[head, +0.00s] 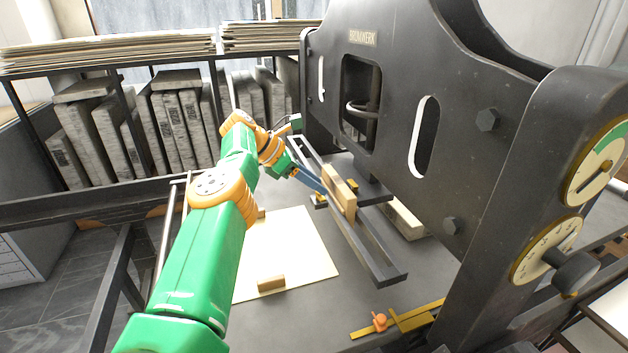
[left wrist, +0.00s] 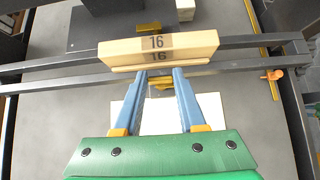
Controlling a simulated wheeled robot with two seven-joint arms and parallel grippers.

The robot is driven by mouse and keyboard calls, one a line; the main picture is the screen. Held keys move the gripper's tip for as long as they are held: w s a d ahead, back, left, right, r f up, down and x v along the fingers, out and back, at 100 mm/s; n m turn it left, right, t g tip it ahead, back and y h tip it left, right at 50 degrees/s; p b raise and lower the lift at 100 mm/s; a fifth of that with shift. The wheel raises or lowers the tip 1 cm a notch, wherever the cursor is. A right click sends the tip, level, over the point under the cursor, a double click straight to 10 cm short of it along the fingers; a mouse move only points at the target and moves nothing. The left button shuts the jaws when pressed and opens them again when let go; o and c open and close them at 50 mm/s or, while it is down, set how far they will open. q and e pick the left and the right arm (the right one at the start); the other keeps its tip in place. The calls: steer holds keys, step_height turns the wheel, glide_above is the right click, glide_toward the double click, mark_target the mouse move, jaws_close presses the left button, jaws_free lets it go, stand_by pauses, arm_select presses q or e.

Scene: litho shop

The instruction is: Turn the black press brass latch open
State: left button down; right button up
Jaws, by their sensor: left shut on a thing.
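The black press (head: 470,125) fills the right of the head view, with a dark two-rail frame (head: 383,262) low beside it. A pale wooden block (head: 341,194) marked 16 sits across the rails; it also shows in the left wrist view (left wrist: 158,46). Small brass pieces show on both sides of the block. The exact contact is partly hidden by the block. My right gripper is not in view.
A cream sheet (head: 295,245) with a small wooden piece (head: 271,284) lies on the grey bed. A brass bar with an orange knob (head: 380,321) lies at the front. Dial gauges (head: 545,248) are on the press's right side. Racked stone slabs (head: 110,130) stand behind.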

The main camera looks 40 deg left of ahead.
arm_select(q)
steer(key=c, duration=0.8)
jaws_free()
steer(key=shift+o, duration=0.2)
steer(key=v, duration=0.7)
steer(key=shift+a+r, duration=0.1)
